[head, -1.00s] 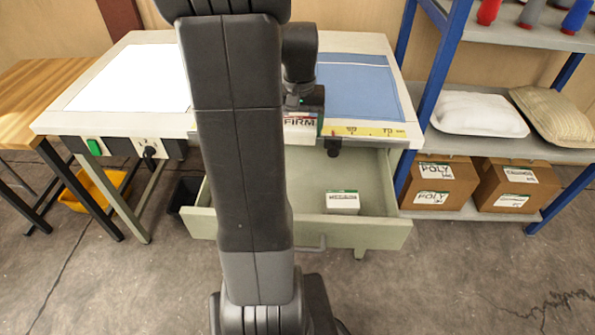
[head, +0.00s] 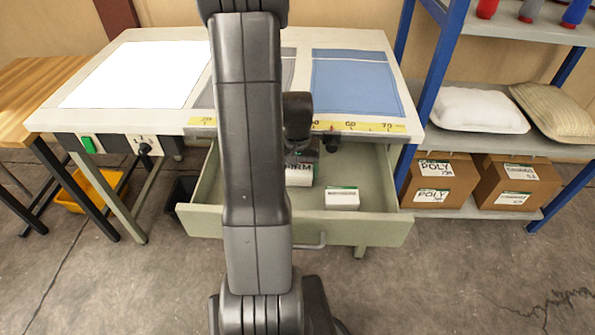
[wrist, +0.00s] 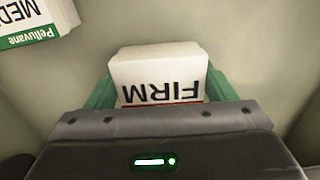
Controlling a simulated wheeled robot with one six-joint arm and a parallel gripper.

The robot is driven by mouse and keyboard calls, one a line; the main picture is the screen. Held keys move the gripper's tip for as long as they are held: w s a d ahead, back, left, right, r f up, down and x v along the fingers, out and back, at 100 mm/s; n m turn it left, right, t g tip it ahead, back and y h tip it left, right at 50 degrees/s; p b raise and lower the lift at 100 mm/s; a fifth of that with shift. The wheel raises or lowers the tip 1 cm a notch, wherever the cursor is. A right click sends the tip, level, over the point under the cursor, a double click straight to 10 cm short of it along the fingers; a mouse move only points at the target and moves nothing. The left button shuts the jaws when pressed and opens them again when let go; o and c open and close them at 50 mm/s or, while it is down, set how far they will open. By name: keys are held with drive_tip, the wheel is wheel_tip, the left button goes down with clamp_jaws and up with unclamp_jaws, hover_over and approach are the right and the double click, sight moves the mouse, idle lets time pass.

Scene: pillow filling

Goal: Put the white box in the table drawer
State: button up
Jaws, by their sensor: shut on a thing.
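The white box marked FIRM (wrist: 160,75) is between the green fingers of my gripper (wrist: 158,90) in the wrist view, and the gripper is shut on it. In the head view this box (head: 299,175) shows only in part beside my arm, over the inside of the open table drawer (head: 376,235). The drawer floor appears close around the box in the wrist view; I cannot tell whether the box touches it. My gripper's fingers are hidden by my arm in the head view.
A second white box, marked MEDIUM (head: 342,198), lies in the drawer to the right; it also shows in the wrist view (wrist: 35,20). The table (head: 300,40) stands behind with a blue cloth (head: 355,85). A shelf (head: 500,135) with pillows and cartons stands right.

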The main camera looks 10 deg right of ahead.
sight(298, 169)
drive_tip(key=shift+f, duration=0.2)
drive_tip(key=o, duration=1)
drive_tip(key=shift+r, duration=0.1)
wheel_tip(298, 169, up, 12)
drive_tip(key=shift+r+p, duration=0.1)
drive_tip(key=shift+p, duration=0.75)
